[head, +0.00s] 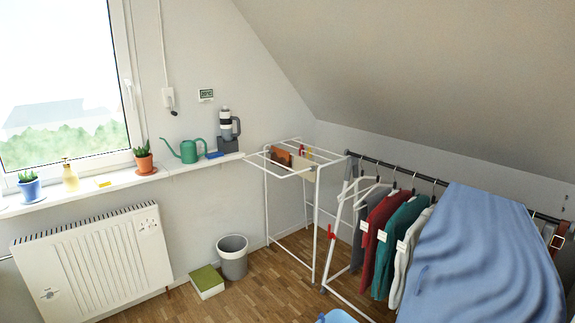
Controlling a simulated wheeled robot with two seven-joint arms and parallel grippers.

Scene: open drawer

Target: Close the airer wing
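The white wire airer (318,205) stands upright in the corner, just right of the window sill's end. Its top frame (262,159) is spread out roughly level, with a brown cloth and small red and yellow items on or behind it. A second white tube frame (341,212), with a red piece low on it, stands to its right by the clothes. I cannot tell whether this frame belongs to the airer, nor which part is the wing. Neither of my grippers shows in the head view.
A clothes rail (418,174) with hanging garments and a large blue cloth (480,262) fills the right. A grey bin (233,262) and a green-topped box (206,281) stand left of the airer. A radiator (95,265) is below the sill (115,184).

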